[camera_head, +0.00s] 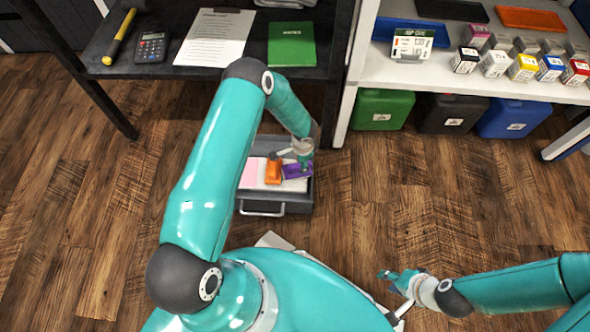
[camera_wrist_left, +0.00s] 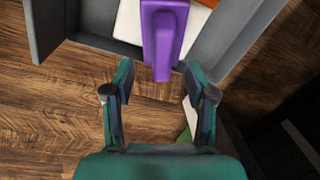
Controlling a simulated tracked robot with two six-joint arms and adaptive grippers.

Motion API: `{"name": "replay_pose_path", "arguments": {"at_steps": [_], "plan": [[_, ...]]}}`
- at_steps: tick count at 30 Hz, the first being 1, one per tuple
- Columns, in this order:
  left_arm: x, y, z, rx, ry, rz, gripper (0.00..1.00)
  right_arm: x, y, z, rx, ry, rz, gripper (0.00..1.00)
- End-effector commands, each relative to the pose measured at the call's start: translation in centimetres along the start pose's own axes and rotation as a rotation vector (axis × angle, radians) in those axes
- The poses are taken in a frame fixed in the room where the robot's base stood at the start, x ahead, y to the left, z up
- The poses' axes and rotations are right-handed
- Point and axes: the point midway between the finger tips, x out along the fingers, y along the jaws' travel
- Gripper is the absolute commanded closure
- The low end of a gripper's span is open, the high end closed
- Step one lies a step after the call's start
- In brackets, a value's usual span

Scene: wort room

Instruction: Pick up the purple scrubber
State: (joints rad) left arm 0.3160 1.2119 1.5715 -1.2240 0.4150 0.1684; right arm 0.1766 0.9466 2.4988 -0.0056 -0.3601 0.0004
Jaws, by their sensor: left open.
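The purple scrubber (camera_head: 297,171) lies at the right side of an open grey drawer (camera_head: 262,208), beside an orange scrubber (camera_head: 273,172). In the left wrist view the purple scrubber (camera_wrist_left: 165,30) points its near end toward my left gripper (camera_wrist_left: 158,76). That gripper is open, with one finger on each side of the near end and a visible gap to each. In the head view my left gripper (camera_head: 303,158) is over the scrubber and partly hides it. My right gripper (camera_head: 398,279) is low over the floor at the right, away from the drawer; its opening is unclear.
A pink item (camera_head: 250,172) lies left in the drawer. The dark desk (camera_head: 100,45) holds a hammer, calculator (camera_head: 150,47), clipboard (camera_head: 214,38) and green book (camera_head: 292,44). A white shelf (camera_head: 460,75) with boxes and canisters stands right. The wooden floor (camera_head: 480,180) is clear.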

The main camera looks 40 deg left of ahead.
Motion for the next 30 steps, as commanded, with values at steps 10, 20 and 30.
{"name": "replay_pose_path", "arguments": {"at_steps": [10,20,30], "plan": [[3.7,-0.2,0.8,-0.002,0.000,0.001,0.44,1.9,0.7,0.0,0.000,0.000,0.000,0.63],[5.3,-0.2,0.8,0.000,0.000,0.000,0.44,2.3,0.8,0.0,0.000,0.000,0.000,0.63],[5.3,-0.2,0.8,-0.001,0.000,0.000,0.89,2.3,0.8,0.0,0.000,0.000,0.000,0.63]]}}
